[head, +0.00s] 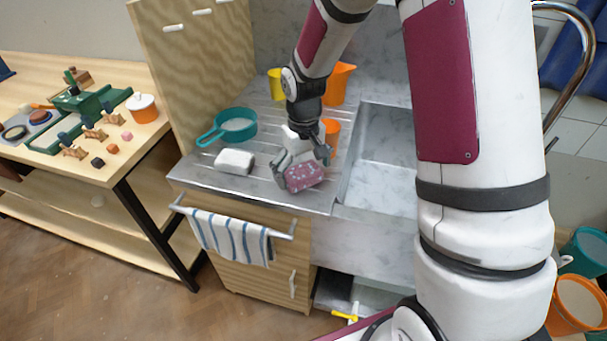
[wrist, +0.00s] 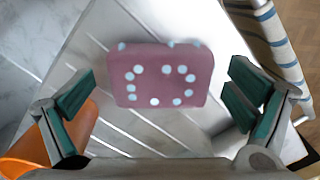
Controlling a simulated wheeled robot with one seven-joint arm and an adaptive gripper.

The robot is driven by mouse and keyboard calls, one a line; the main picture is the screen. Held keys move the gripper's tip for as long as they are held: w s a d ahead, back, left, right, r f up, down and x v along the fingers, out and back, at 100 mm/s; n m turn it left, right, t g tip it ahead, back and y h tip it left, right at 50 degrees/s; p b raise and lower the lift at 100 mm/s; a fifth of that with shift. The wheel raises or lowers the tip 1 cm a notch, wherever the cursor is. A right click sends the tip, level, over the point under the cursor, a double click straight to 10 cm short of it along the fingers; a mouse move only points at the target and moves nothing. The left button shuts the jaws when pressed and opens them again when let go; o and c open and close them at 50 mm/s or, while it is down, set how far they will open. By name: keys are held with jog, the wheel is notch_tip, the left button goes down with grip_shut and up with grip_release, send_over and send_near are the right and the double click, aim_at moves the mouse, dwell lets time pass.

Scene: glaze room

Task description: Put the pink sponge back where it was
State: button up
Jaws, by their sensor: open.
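The pink sponge (head: 305,177), with pale blue dots, is at the front of the ribbed metal drainboard (head: 215,178), left of the basin. My gripper (head: 301,170) is right over it, pointing down. In the wrist view, the sponge (wrist: 160,78) lies between the two spread green-padded fingers of my gripper (wrist: 162,72), with a gap on each side. Neither finger touches it in that view. In the head view, the gripper hides part of the sponge. I cannot tell whether its underside rests fully on the board.
A white block (head: 234,161) and a teal pan (head: 232,125) stand to the left on the drainboard. An orange cup (head: 330,133) is close behind my gripper; it also shows in the wrist view (wrist: 30,150). The basin (head: 383,165) is empty. A striped towel (head: 230,236) hangs in front.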

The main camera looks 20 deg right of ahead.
aim_at(304, 173)
notch_tip(304, 173, up, 11)
jog(key=s+r+t, duration=0.2)
jog(key=s+r, duration=0.9)
jog(key=s+r+m+t, duration=0.1)
jog(key=s+r+t, duration=0.1)
jog(key=s, duration=1.2)
jog(key=shift+r+m+t, duration=0.2)
jog(key=shift+m+t, duration=0.1)
jog(key=shift+m, duration=0.1)
jog(key=shift+w+d, duration=0.1)
